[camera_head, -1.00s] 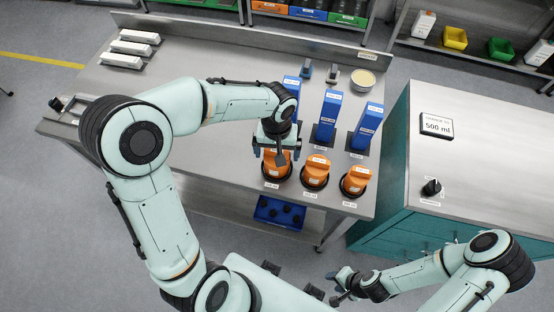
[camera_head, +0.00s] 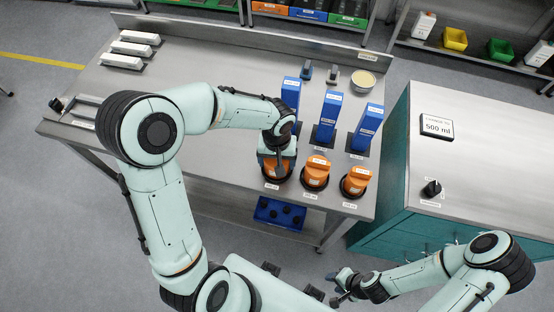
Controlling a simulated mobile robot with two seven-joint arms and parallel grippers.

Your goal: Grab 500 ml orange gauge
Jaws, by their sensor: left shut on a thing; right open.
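Three orange gauges stand in a row along the table's front edge, each on a dark round base with a small label in front. My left gripper (camera_head: 278,158) is down over the leftmost orange gauge (camera_head: 268,168) and shut on it; the gripper hides most of its top. The middle orange gauge (camera_head: 316,174) and the right orange gauge (camera_head: 356,182) stand free. The labels are too small to read surely. A sign reading 500 ml (camera_head: 437,126) lies on the cabinet at right. My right gripper (camera_head: 338,286) is open and empty, low in front of the table.
Blue upright blocks, one of them here (camera_head: 327,118), stand behind the gauges. A round bowl (camera_head: 363,80) sits at the back right. White bars (camera_head: 130,48) lie at the back left. A teal cabinet (camera_head: 480,110) with a black knob (camera_head: 432,188) stands right. The table's centre-left is clear.

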